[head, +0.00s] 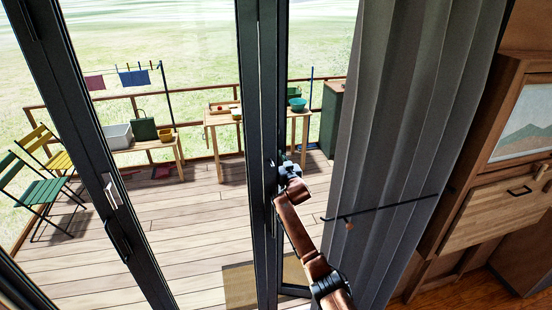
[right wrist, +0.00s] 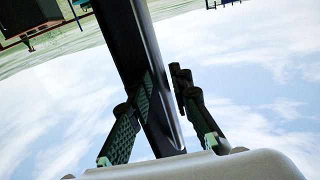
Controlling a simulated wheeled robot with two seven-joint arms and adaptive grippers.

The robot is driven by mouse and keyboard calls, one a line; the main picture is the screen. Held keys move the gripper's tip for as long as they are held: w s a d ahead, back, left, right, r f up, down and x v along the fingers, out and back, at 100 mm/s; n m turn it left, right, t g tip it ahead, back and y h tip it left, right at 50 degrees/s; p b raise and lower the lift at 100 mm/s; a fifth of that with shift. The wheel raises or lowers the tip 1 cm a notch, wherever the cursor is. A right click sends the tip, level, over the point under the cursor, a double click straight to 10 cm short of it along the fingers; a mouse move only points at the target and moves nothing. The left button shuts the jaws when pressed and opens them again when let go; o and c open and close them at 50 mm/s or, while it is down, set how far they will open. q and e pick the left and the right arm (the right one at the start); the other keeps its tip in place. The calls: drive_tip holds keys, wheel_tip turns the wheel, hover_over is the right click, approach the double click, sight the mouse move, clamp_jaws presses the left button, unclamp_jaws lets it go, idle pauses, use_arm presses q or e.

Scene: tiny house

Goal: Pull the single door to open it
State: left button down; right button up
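The glass door has dark frame posts, and one upright dark post (head: 263,120) stands at the centre of the head view. My right gripper (head: 284,170) is at this post, about mid-height, with its arm coming from the lower right. In the right wrist view a dark bar (right wrist: 128,40) runs between the two fingers of my right gripper (right wrist: 164,92). The fingertips lie close to the bar on either side. I cannot tell whether they press on it. The handle at the gripper is largely hidden. My left gripper is not in view.
Another dark door post (head: 85,130) with a handle (head: 118,240) stands at the left. A grey curtain (head: 400,130) hangs just right of my arm, with a wooden cabinet (head: 500,205) beyond. Behind the glass is a deck with folding chairs (head: 42,190) and tables.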

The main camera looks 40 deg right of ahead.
drive_tip(key=shift+o, duration=0.7)
drive_tip(key=shift+w+a, duration=0.15)
drive_tip(key=shift+a, duration=0.05)
drive_tip(key=v, duration=1.2)
drive_tip(key=shift+c, duration=0.4)
